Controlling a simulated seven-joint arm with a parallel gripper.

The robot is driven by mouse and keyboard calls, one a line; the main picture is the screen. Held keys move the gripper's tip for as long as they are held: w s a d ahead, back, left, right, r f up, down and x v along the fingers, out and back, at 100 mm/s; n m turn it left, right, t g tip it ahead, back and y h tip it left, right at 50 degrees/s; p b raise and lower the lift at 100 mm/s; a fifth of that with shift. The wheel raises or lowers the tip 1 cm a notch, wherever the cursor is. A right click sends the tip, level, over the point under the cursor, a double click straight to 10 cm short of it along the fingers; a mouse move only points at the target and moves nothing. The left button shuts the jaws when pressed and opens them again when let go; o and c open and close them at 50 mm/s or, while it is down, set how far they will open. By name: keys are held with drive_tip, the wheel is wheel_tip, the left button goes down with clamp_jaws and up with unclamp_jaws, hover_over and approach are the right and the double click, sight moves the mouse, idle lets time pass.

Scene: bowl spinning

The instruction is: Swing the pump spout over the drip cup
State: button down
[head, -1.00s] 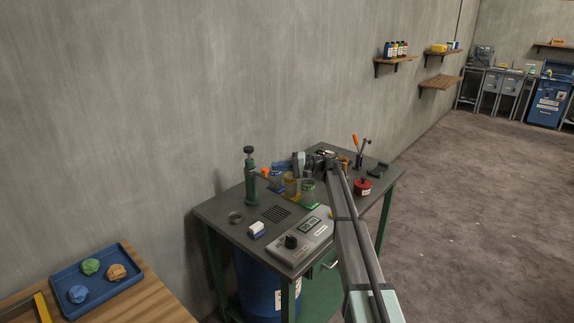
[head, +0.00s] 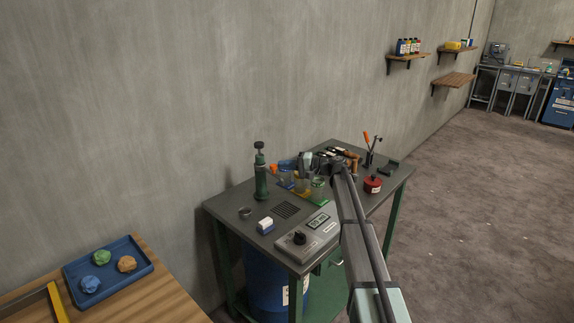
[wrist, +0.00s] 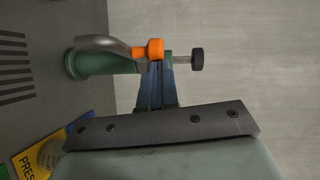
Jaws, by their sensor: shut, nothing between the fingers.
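The pump (head: 261,178) is an upright green cylinder with a black knob on the table's back left. In the head view, my gripper (head: 281,166) is just right of the spout tip (head: 273,169). Cups (head: 318,187) stand right of the pump; which is the drip cup is unclear.
The slotted table area (head: 286,210) is clear.

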drive_tip(key=s+a+m+t+h, duration=0.5)
drive_tip(key=a+m+t+h, duration=0.2)
drive_tip(key=m+t+h, duration=0.2)
drive_tip(key=shift+a+m+t+h, duration=0.4)
drive_tip(key=shift+m+t, duration=0.2)
drive_tip(key=shift+t, duration=0.2)
drive_tip(key=shift+s+a, duration=0.15)
drive_tip(key=shift+a, duration=2)
drive_tip(key=shift+s, duration=0.1)
